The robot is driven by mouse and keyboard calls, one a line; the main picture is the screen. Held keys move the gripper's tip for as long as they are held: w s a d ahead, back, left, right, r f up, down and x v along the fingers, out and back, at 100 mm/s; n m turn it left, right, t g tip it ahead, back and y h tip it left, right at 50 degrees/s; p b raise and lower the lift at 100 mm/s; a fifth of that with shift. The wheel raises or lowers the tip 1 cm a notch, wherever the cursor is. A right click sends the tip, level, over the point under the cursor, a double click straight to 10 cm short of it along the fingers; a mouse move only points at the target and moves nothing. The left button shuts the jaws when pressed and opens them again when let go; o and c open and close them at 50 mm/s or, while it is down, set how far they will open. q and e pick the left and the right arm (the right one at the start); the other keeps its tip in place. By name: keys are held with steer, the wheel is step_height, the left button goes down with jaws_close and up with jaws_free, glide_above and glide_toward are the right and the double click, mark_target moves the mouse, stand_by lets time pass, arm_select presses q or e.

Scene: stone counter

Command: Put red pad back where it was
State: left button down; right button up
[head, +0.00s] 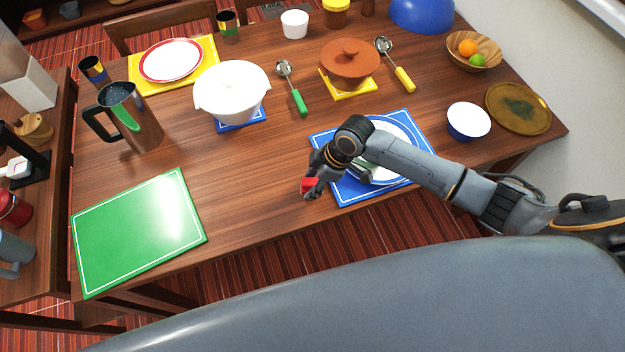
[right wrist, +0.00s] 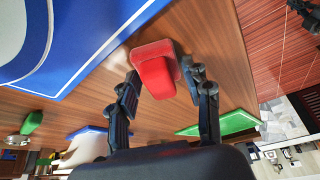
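The red pad (head: 310,184) is a small red block at the fingertips of my right gripper (head: 312,187), over the bare wood left of the blue placemat. In the right wrist view the red pad (right wrist: 155,68) lies just beyond and between the two fingers of the right gripper (right wrist: 161,82). The fingers stand apart, and a gap shows between the pad and the right-hand finger. Whether the left-hand finger touches the pad I cannot tell. My left gripper is not in view.
A blue placemat (head: 347,190) with a plate lies under my right forearm. A green mat (head: 138,232) lies at the front left. The wood between green mat and blue placemat is clear.

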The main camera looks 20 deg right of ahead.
steer(key=shift+o, duration=0.6)
steer(key=shift+r, duration=0.25)
steer(key=v, duration=1.1)
steer(key=shift+r, duration=0.35)
steer(key=shift+d, duration=0.15)
